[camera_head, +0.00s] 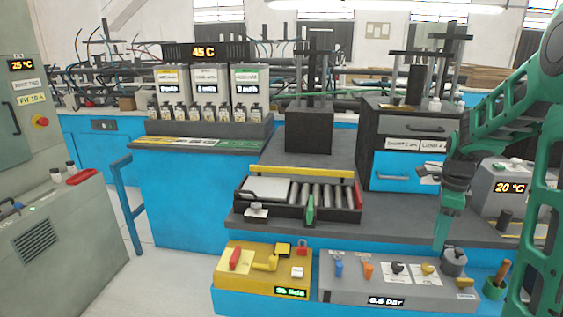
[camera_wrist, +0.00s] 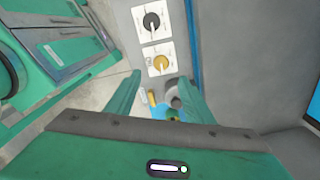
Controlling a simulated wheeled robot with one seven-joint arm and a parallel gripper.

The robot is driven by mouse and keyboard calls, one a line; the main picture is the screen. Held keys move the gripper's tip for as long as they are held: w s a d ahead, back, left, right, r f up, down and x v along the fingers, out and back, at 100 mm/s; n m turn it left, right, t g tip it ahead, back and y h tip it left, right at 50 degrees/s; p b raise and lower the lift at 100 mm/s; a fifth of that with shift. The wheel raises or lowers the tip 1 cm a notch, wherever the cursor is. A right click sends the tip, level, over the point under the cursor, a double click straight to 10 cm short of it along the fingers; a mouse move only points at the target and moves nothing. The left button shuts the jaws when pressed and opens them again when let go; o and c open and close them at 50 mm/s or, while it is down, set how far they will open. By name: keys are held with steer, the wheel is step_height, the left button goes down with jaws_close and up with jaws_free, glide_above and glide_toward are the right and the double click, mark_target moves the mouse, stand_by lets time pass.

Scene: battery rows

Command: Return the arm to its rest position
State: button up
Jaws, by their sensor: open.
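My green arm comes in from the right edge of the head view. My gripper (camera_head: 447,222) points down at the right end of the grey valve panel (camera_head: 345,295), in front of the dark bench. In the wrist view, the two green fingers of my gripper (camera_wrist: 166,90) are spread apart with nothing held between them. Beyond the fingertips are a grey knob (camera_wrist: 178,96) and a yellow knob (camera_wrist: 162,63) on a white plate. I cannot tell the exact gap between the fingers and the panel.
The yellow panel (camera_head: 258,271) stands left of the valve panel. A roller tray (camera_head: 357,207) lies on the bench, with a blue drawer unit (camera_head: 398,172) behind. A green cup (camera_head: 493,289) and a grey box reading 20 °C (camera_head: 505,205) are close to my arm.

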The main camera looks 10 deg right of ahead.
steer(key=s+a+r+n, duration=0.1)
steer(key=s+a+n, duration=0.2)
steer(key=s+n, duration=0.3)
steer(key=s+a+r+n, duration=0.1)
steer(key=s+a+n, duration=0.3)
steer(key=s, duration=0.7)
steer(key=s+a+r+n, duration=0.1)
steer(key=s+a+n, duration=0.2)
steer(key=s+n, duration=0.6)
steer(key=shift+a+r, duration=0.2)
steer(key=shift+a, duration=0.05)
